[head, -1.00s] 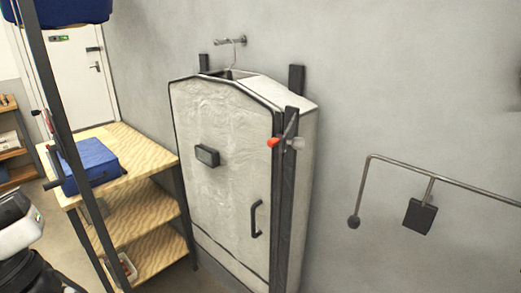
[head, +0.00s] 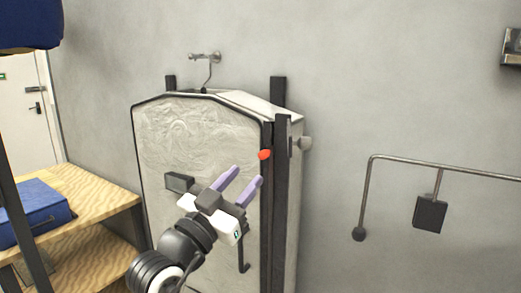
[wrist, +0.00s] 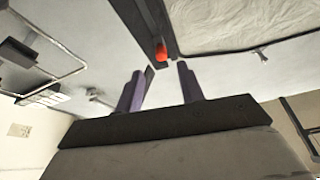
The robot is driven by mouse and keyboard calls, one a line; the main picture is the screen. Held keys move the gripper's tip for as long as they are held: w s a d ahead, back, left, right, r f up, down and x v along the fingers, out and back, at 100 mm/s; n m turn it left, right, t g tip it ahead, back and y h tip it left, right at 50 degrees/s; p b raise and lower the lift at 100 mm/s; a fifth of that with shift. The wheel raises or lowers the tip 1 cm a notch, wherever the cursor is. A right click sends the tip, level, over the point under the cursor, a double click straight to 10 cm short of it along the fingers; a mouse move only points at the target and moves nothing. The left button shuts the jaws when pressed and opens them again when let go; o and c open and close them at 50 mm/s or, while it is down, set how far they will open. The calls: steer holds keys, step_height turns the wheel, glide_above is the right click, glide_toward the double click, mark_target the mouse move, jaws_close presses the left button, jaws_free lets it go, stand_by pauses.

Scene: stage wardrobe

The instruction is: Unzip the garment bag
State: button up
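The garment bag (head: 200,133) is a tall whitish box-like bag with a crinkled front, hanging upright against the wall under a hook. A dark strip runs down its right front edge. A red-orange pull (head: 264,154) sits near the top of that strip. My gripper (head: 246,178) has two purple fingers, spread apart and empty, in front of the bag and a little below and left of the pull. In the wrist view the pull (wrist: 161,52) shows beyond the fingertips, roughly between them, not touched. The lower front of the bag is partly hidden by my arm.
A wooden shelf unit (head: 92,192) with a blue case (head: 36,212) stands left of the bag. A metal rail (head: 450,169) with a dark block (head: 430,214) is on the wall to the right.

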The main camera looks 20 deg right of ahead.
mark_target(261, 158)
steer(key=p+x, duration=0.2)
steer(key=x, duration=0.6)
steer(key=shift+w+r+p, duration=0.1)
steer(key=shift+w+p, duration=0.05)
steer(key=shift+p, duration=0.15)
jaws_close()
